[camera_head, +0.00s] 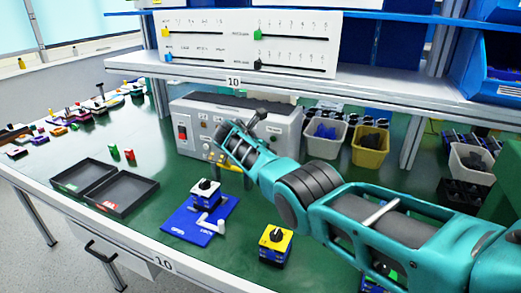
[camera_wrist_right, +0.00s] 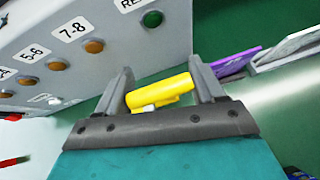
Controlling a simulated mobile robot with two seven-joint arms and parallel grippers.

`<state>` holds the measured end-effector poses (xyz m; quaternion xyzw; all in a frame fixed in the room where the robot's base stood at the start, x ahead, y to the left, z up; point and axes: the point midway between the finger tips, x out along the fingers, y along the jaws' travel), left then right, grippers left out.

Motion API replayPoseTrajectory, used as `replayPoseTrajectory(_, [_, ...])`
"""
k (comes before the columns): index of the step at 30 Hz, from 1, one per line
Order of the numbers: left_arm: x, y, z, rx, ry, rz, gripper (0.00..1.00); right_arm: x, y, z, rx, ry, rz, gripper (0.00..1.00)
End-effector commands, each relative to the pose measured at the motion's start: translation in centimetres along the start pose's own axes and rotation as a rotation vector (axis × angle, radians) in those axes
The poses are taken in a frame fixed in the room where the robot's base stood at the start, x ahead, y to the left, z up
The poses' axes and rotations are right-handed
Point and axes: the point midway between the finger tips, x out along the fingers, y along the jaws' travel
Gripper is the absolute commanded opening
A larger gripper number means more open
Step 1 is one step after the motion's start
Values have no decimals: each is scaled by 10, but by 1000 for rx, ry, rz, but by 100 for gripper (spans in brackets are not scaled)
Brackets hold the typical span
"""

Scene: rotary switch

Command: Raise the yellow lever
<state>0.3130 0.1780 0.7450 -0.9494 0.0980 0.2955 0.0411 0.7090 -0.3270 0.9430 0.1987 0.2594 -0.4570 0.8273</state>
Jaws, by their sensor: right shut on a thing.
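In the right wrist view, the yellow lever (camera_wrist_right: 160,90) is a short yellow cylinder with a pale stub below it. It lies between the two grey fingers of my right gripper (camera_wrist_right: 160,78), which is shut on it. The lever is beside the grey control box (camera_wrist_right: 95,35), whose face carries orange buttons and one green button. In the head view, the box (camera_head: 290,128) stands at the back of the green table. My right arm covers part of its front, and yellow shows just below my wrist (camera_head: 232,167). My left gripper is out of view.
Black trays (camera_head: 130,197), a blue board (camera_head: 190,228) with a rotary switch, and a yellow-topped switch box (camera_head: 275,240) stand in front. Bins (camera_head: 370,148) stand at the back right. A shelf (camera_head: 300,80) with a slider panel overhangs the control box.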

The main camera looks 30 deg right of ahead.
Motion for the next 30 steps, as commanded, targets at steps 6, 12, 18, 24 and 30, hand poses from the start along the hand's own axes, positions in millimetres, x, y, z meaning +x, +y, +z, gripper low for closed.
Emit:
replayPoseTrajectory(6, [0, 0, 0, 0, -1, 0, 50, 0, 1, -2, -4, 0, 6, 14])
replayPoseTrajectory(12, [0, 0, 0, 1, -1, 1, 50, 0, 1, -2, -4, 1, 6, 14])
replayPoseTrajectory(18, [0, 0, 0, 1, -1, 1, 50, 0, 1, -3, -5, 2, 5, 14])
replayPoseTrajectory(24, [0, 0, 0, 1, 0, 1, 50, 0, 1, -4, -5, 3, 5, 14])
replayPoseTrajectory(30, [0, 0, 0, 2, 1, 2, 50, 0, 1, -4, -5, 4, 4, 81])
